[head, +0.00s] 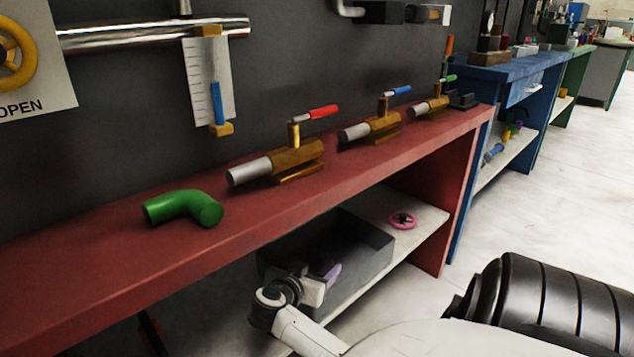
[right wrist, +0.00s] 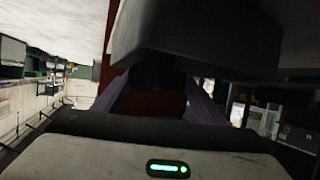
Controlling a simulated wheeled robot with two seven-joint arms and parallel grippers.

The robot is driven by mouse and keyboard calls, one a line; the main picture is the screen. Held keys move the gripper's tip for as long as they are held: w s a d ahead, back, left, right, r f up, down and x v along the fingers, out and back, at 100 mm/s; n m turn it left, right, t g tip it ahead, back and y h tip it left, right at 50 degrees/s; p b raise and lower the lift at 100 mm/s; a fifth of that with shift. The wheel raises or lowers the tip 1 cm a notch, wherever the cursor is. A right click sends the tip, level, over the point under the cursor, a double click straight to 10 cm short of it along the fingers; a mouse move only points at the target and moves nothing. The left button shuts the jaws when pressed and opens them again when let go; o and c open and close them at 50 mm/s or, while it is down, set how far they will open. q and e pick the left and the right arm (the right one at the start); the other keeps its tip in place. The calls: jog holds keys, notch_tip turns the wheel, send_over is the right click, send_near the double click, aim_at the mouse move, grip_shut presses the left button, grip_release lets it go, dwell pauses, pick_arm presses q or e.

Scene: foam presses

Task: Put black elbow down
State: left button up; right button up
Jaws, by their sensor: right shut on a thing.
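My right gripper (head: 331,273) is low in the head view, at the front side of the dark grey bin (head: 345,252) on the lower shelf. One purple finger shows there; what it holds is hidden. In the right wrist view, the purple fingers stand either side of a dark, shadowed thing (right wrist: 162,78), which I take to be the black elbow, though its shape is unclear. The bin's dark wall (right wrist: 205,38) looms close above it in that view. I cannot tell whether the held thing touches the bin. My left gripper is not in view.
A green elbow (head: 185,207) and several brass valves (head: 297,160) lie on the red bench top (head: 110,237). A pink handwheel (head: 402,220) lies on the white lower shelf (head: 432,220), right of the bin. A red end panel (head: 459,205) closes the shelf.

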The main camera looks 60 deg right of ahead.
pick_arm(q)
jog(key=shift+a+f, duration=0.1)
pick_arm(e)
jog(key=shift+f, duration=0.2)
jog(key=o, duration=1.2)
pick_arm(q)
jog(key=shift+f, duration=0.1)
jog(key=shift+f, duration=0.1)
pick_arm(e)
jog(key=shift+r, duration=0.4)
jog(key=shift+p+v, duration=0.45)
jog(key=shift+v, duration=0.45)
pick_arm(q)
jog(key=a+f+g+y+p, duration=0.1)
jog(key=p, duration=0.1)
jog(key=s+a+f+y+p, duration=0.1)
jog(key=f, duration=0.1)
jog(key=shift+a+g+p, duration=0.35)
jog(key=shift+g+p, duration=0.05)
pick_arm(e)
jog(key=v, duration=1)
jog(key=shift+a, duration=0.15)
